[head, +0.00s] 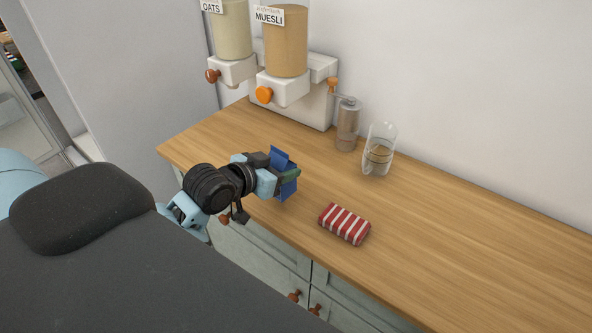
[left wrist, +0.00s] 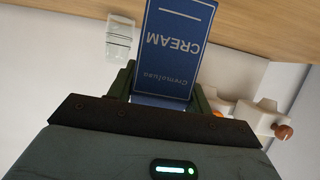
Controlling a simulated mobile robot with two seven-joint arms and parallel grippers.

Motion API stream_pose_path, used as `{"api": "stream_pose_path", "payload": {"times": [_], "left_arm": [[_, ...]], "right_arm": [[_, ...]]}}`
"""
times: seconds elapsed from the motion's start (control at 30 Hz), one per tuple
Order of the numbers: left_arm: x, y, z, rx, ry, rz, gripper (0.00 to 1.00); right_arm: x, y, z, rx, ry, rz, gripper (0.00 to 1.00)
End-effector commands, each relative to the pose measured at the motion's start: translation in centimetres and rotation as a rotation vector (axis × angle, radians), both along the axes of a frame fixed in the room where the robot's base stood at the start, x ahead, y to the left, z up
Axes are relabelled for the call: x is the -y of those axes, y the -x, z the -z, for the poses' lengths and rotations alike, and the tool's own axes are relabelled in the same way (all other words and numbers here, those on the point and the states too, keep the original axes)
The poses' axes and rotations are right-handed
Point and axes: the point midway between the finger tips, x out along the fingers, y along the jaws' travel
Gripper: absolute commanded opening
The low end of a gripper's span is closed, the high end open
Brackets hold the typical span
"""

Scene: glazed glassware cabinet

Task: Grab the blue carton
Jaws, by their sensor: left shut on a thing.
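The blue carton (head: 281,156) is at the left part of the wooden counter in the head view. In the left wrist view the blue carton (left wrist: 172,50) shows its label with the word CREAM, upside down in the picture. My left gripper (head: 285,179) is shut on the carton, with its fingers on either side of it; the gripper (left wrist: 165,85) also shows in the left wrist view. The fingers and hand hide part of the carton. I cannot tell whether the carton's bottom touches the counter. My right gripper is not in view.
A red and white striped packet (head: 344,224) lies right of the gripper. A glass jar (head: 379,150) and a grinder (head: 347,125) stand at the back by the wall. Muesli (head: 285,42) and oats (head: 232,30) dispensers stand behind. The counter's right side (head: 470,230) is clear.

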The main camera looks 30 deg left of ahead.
Motion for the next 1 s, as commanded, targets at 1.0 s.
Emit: {"api": "stream_pose_path", "payload": {"times": [1.0], "left_arm": [[-9.5, 8.2, -1.1, 0.001, 0.000, -0.001, 0.20]], "right_arm": [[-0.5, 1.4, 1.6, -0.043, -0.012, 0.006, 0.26]]}}
